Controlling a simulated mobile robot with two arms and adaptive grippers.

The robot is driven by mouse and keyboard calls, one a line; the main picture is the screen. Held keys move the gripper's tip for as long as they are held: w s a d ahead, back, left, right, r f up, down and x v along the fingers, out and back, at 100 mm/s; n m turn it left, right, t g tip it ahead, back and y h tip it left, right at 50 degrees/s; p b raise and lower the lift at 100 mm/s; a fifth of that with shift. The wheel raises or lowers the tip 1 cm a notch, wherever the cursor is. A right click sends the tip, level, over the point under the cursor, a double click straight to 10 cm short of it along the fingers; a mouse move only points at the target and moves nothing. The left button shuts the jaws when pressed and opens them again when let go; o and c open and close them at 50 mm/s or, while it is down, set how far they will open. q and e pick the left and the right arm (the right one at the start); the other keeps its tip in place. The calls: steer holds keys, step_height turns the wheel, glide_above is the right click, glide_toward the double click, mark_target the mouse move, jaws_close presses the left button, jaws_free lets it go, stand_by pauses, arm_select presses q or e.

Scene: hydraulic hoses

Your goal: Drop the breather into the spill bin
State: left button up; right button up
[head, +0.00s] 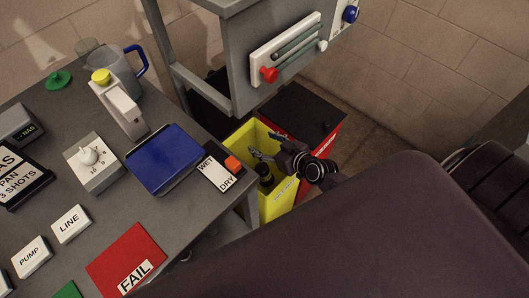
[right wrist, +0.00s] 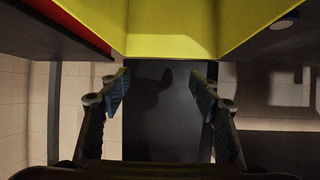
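The yellow spill bin (head: 247,139) stands on the floor past the right end of the table in the head view. Its yellow wall also shows at the top of the right wrist view (right wrist: 170,28). My right gripper (head: 267,146) is over the bin, its fingers spread. In the right wrist view the two fingers (right wrist: 160,85) are wide apart with nothing between them. A dark cylindrical thing (head: 266,178), probably the breather, shows inside the bin below the gripper; I cannot tell whether it rests on the bottom. My left gripper is not in view.
A red bin with a black lid (head: 302,112) stands beside the yellow one. A grey cabinet with a hose panel (head: 290,50) is above and behind. The table (head: 195,215) carries a blue tray (head: 164,158), a WET/DRY card (head: 214,173) and a jug (head: 122,75).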

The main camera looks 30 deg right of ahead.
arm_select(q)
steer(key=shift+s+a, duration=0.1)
arm_select(e)
steer(key=shift+s, duration=0.15)
steer(key=v, duration=1.1)
steer(key=shift+s+r, duration=0.2)
steer(key=shift+s, duration=0.15)
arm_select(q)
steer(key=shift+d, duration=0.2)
arm_select(e)
steer(key=shift+s+f, duration=0.1)
